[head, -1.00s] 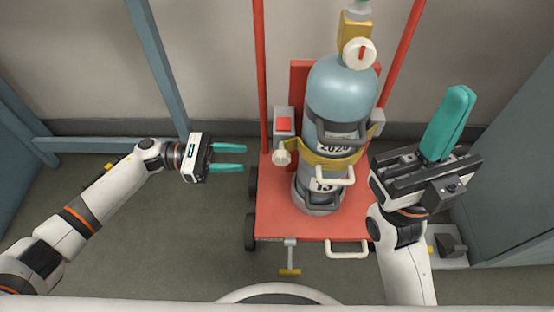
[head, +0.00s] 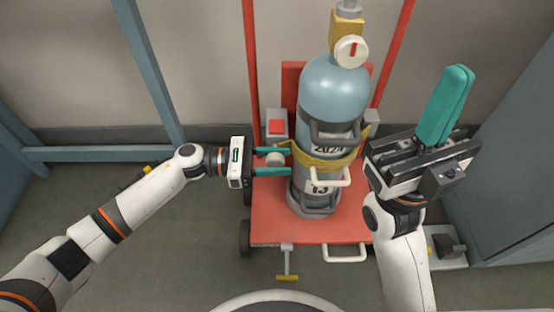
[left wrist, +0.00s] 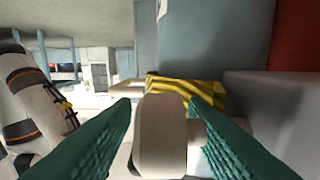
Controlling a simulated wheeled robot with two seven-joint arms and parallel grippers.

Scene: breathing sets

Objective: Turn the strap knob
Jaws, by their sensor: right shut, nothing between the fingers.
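The pale strap knob (head: 275,159) sits at the left end of the yellow strap (head: 318,161) around the grey-blue cylinder (head: 335,90). My left gripper (head: 273,161) is open, with one teal finger on each side of the knob. In the left wrist view the knob (left wrist: 161,135) stands between the two fingers, and the black-and-yellow strap (left wrist: 185,88) shows behind it. I cannot tell whether the fingers touch the knob. My right gripper (head: 458,72) is shut and empty, its fingers pointing up, to the right of the cylinder.
The cylinder stands on a red cart (head: 275,222) with red uprights. A grey box with a red button (head: 276,127) is just behind the knob. A valve with a white round gauge (head: 351,51) tops the cylinder. A blue-grey frame (head: 150,70) stands at left.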

